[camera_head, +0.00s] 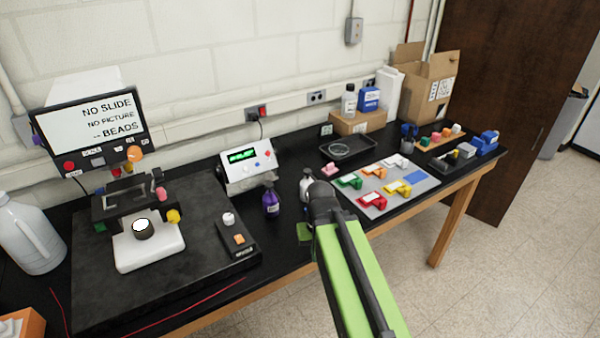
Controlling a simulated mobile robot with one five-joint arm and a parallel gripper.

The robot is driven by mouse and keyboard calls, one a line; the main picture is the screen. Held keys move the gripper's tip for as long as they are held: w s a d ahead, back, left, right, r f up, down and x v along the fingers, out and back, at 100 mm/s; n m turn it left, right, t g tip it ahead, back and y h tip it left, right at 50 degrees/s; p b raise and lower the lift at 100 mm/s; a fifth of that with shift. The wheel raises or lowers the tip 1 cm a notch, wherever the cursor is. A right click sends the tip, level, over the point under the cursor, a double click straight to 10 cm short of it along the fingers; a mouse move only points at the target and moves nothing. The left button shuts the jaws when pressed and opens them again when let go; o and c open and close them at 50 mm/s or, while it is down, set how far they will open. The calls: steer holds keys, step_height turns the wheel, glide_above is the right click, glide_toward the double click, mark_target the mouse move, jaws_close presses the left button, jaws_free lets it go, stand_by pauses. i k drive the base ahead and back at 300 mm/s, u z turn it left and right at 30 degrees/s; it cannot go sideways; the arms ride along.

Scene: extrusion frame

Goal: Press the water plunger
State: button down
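My green arm reaches in from the bottom right over the bench. Its dark end, where my gripper (321,190) is, hangs above the bench's front middle; the fingers are hidden or too small to tell open from shut. A small white-topped bottle (306,184) stands just left of and behind it, partly covered by the arm. I cannot read a label that says which holds the water plunger. A green flat piece (305,231) shows beside the arm at the bench's front edge.
A microscope-like device with a screen (100,118) stands at the left on a dark slab. A box with a green display (246,160) is behind the bottles. A grey tray (412,190) with coloured blocks and a black tray (349,148) lie to the right.

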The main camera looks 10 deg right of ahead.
mark_target(308, 171)
steer(key=u, duration=0.85)
steer(key=k, duration=0.15)
steer(key=u, duration=2.95)
steer(key=k, duration=2.1)
steer(key=z, duration=0.8)
steer(key=i, duration=1.05)
